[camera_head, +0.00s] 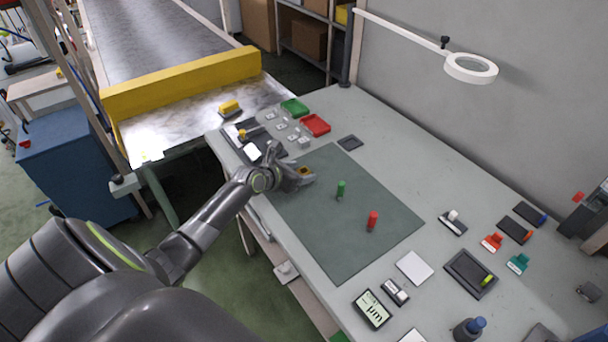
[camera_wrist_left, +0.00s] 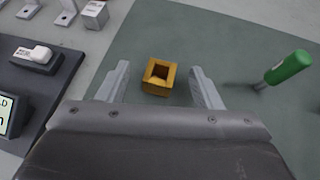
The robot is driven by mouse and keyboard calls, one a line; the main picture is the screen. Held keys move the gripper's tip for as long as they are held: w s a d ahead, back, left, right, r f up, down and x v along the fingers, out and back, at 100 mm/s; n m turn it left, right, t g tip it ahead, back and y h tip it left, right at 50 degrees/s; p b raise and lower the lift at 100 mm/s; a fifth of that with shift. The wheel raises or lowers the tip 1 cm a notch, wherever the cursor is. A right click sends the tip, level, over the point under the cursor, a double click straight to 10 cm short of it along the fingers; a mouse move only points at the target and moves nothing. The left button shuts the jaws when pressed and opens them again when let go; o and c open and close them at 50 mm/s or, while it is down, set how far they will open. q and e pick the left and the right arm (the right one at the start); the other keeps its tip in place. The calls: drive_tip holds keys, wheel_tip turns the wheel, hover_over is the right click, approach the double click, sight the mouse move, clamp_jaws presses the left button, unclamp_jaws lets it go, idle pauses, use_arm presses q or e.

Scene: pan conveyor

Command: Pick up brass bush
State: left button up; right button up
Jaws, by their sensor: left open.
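The brass bush (camera_wrist_left: 158,77) is a gold-coloured square block with a square hole in its top. In the left wrist view it sits on the dark green mat (camera_wrist_left: 135,50), between and slightly ahead of my open left gripper's fingers (camera_wrist_left: 160,88). Gaps show on both sides of it. In the head view my left gripper (camera_head: 295,175) is low over the mat's far left corner, and the brass bush (camera_head: 304,170) shows partly beside its fingers. My right gripper is not in view.
A green-handled tool (camera_head: 341,188) and a red-handled one (camera_head: 373,220) stand on the mat, the green one to the right of my left gripper. Red (camera_head: 315,125) and green (camera_head: 294,109) trays lie beyond. The mat's near part is clear.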

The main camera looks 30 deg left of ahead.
use_arm(q)
drive_tip(key=shift+w+f, duration=0.2)
drive_tip(key=shift+w, duration=0.1)
drive_tip(key=c, duration=1.2)
drive_tip(key=shift+r, duration=0.1)
drive_tip(key=shift+c, duration=0.2)
drive_tip(key=shift+r, duration=0.1)
